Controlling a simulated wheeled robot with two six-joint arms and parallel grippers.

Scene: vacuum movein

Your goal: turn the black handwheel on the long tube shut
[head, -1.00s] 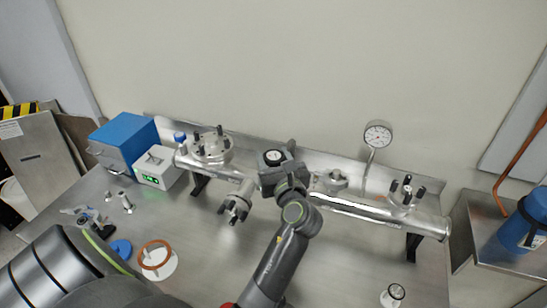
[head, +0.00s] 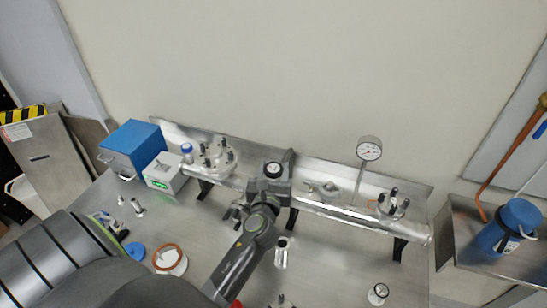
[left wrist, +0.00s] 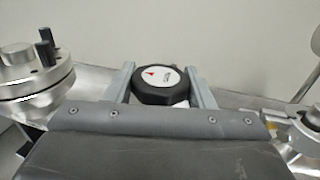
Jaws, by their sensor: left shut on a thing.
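The long metal tube (head: 335,209) runs along the back of the steel bench. The black handwheel (head: 273,170) sits near its middle and has a white cap with a red mark. My left gripper (head: 271,183) is at the handwheel, its arm coming up from below. In the left wrist view the handwheel (left wrist: 157,84) is between the two grey fingers (left wrist: 162,85), and the gripper is shut on it. The valve stem under the wheel is hidden by the gripper. My right gripper is not in view.
A flange with upright bolts (head: 219,157) is on the tube's left end, and another (head: 394,204) on its right. A dial gauge (head: 369,150) stands behind the tube. A blue box (head: 133,146) and a grey unit (head: 163,173) are left. The bench's front right is mostly clear.

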